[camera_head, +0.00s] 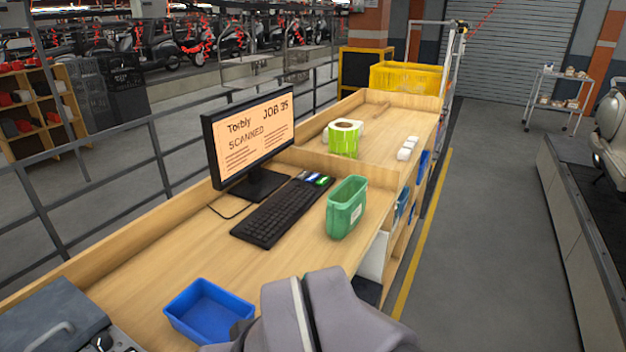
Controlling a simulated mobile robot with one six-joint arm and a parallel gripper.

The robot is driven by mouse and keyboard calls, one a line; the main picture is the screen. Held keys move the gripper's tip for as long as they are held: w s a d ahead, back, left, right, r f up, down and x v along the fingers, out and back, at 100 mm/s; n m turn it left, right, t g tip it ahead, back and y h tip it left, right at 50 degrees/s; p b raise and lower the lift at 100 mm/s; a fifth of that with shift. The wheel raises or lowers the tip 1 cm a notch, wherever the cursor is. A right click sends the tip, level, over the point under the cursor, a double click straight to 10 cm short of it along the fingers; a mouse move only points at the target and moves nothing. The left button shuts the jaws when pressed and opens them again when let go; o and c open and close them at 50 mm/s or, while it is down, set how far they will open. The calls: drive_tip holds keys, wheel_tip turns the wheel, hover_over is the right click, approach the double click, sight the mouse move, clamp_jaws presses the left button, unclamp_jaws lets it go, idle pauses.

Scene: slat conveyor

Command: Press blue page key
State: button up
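A small group of coloured keys sits at the far end of the black keyboard (283,211), on the wooden desk right of the monitor. One looks blue, the blue page key (312,177), and a green one (323,181) is beside it on the right. They are too small to read any lettering. The monitor (250,134) shows "Torbly", "JOB 35" and "SCANNED" on an orange screen. Grey parts of my arm fill the bottom middle, well short of the keys. My gripper's fingertips do not show.
A green bin (347,207) stands right of the keyboard, close to the keys. A blue tray (208,311) lies at the front left. A low wooden divider (335,165) rises behind the keys. A label roll (344,138) stands beyond it. Bare desk lies before the keyboard.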

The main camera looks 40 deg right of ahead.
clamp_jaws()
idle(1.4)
